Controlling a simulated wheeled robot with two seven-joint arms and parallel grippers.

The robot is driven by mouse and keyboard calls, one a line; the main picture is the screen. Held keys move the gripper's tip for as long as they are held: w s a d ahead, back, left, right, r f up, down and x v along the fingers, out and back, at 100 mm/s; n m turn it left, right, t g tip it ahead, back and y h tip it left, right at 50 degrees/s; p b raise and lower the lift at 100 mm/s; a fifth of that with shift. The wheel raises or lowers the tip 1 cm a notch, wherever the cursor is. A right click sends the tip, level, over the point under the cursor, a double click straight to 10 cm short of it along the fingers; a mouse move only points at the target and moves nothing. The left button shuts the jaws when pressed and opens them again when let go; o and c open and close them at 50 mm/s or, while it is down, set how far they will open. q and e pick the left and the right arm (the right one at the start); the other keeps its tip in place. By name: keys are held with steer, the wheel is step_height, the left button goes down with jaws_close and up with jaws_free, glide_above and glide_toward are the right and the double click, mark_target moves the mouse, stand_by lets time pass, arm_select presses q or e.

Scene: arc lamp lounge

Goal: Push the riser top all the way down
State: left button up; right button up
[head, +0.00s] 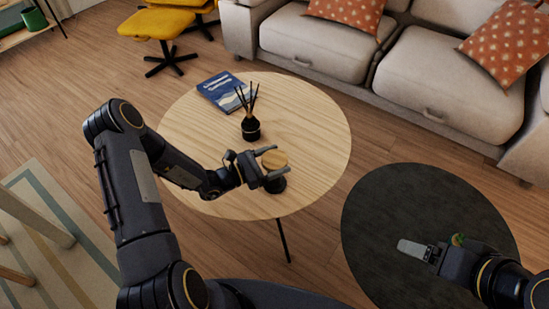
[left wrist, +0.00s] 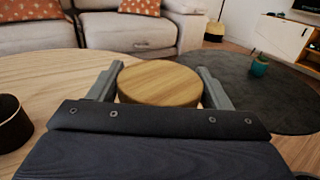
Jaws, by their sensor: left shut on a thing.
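The riser top is a round light-wood disc (head: 275,157) above a dark base (head: 277,185) on the round wooden table (head: 317,125). My left gripper (head: 281,160) is shut on the disc, one finger on each side. The left wrist view shows the disc (left wrist: 159,82) level between the two grey fingers (left wrist: 160,84). The column between top and base is hidden, so I cannot tell how high the top stands. My right gripper (head: 408,247) is over the dark round table at the lower right; its finger opening cannot be made out.
A black reed diffuser (head: 250,129) stands close behind the riser, and a blue book (head: 227,92) lies farther back. A small plant pot (left wrist: 260,67) stands on the dark table (head: 400,205), near my right gripper. A sofa (head: 425,70) lines the back.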

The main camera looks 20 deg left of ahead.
arm_select(q)
steer(key=o, duration=1.1)
steer(key=shift+f, duration=0.35)
steer(key=shift+c, duration=0.2)
steer(key=o, duration=0.3)
steer(key=shift+r, duration=0.1)
steer(key=shift+a, duration=0.1)
steer(key=p+v, duration=0.1)
steer(key=v, duration=0.6)
steer(key=shift+s+a, duration=0.2)
steer(key=shift+s, duration=0.1)
